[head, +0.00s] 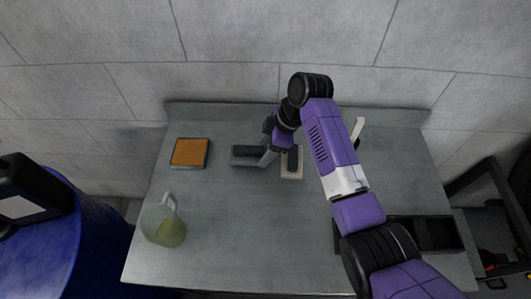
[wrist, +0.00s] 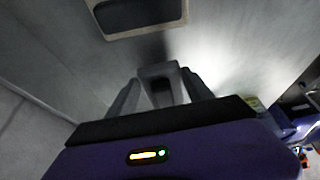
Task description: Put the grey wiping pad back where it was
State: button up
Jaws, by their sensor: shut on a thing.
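The grey wiping pad (head: 246,151) is a dark grey block with a lighter lower edge, at the back middle of the table in the head view. My gripper (head: 268,157) reaches down at its right end and is shut on it. In the wrist view, a grey piece of it (wrist: 160,78) shows between the two fingers of my gripper (wrist: 160,92). I cannot tell whether the pad touches the table. The rest of the pad is hidden in the wrist view.
A cream-rimmed dark piece (head: 292,174) lies just right of my gripper. An orange-brown pad (head: 189,152) lies at the left. A clear jug (head: 163,224) with greenish liquid stands front left, a black tray (head: 437,234) front right. The table's (head: 255,235) front middle is clear.

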jog(key=shift+f, duration=1.3)
jog(key=shift+f, duration=0.3)
jog(key=o, duration=1.2)
jog(key=shift+r, duration=0.5)
jog(key=b+v, duration=0.1)
jog(key=v, duration=1)
jog(key=shift+d+r, duration=0.15)
jog(key=shift+r, duration=0.15)
